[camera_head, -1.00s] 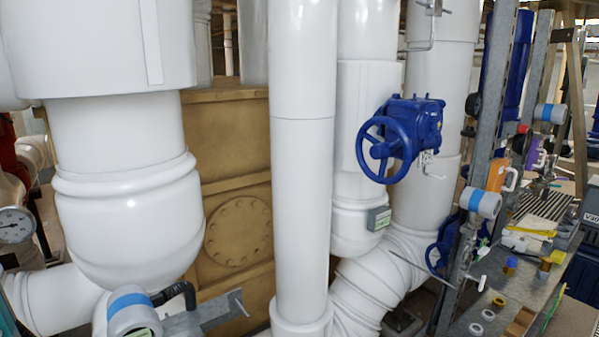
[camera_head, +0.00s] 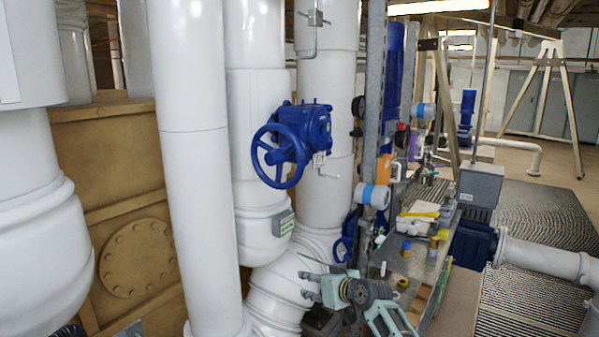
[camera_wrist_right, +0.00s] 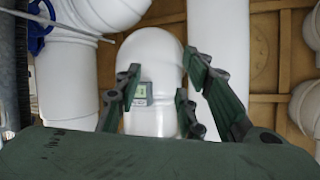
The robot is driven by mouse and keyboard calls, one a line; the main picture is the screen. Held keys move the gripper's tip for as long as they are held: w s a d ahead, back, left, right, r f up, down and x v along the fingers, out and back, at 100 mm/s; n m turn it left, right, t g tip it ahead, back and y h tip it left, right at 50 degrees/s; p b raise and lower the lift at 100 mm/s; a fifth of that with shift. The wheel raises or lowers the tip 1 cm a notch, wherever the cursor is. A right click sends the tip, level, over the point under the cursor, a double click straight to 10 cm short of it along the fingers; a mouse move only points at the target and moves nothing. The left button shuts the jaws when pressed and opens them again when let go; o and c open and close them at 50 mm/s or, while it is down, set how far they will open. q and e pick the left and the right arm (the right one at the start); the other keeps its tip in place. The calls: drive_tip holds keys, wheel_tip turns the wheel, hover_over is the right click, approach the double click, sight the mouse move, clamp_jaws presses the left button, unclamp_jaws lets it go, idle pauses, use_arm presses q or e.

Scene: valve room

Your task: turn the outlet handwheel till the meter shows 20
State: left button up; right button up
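A blue handwheel (camera_head: 274,156) stands out from a blue gearbox (camera_head: 318,128) on a white pipe in the head view. A small grey meter with a green display (camera_head: 283,222) sits below it on the rounded pipe end. The meter also shows between my fingers in the right wrist view (camera_wrist_right: 143,92). Its number is too small to read. My right gripper (camera_head: 308,285) is low in the head view, below and right of the handwheel, and touches nothing that I can see. Its fingers are spread and empty in the wrist view (camera_wrist_right: 160,98). My left gripper is not in view.
A cluttered workbench (camera_head: 418,262) stands at the right. Thick white pipes (camera_head: 190,180) and a brown panel (camera_head: 80,165) fill the left. Space before the handwheel looks clear.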

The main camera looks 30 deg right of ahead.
wheel_tip(320, 180, up, 19)
drive_tip(key=w+d+n+t+y, duration=0.1)
drive_tip(key=t, duration=0.2)
drive_tip(key=n+t+y, duration=0.2)
approach(302, 171)
drive_tip(key=w, duration=0.3)
drive_tip(key=w+p, duration=0.1)
drive_tip(key=w, duration=0.1)
drive_tip(key=w+a+p, duration=0.1)
drive_tip(key=w, duration=0.1)
drive_tip(key=w+a+p, duration=0.1)
drive_tip(key=w, duration=0.2)
drive_tip(key=shift+w+r, duration=0.1)
drive_tip(key=shift+r, duration=0.1)
drive_tip(key=shift+w+f, duration=0.15)
drive_tip(key=shift+w, duration=0.15)
drive_tip(key=shift+c, duration=0.2)
clamp_jaws()
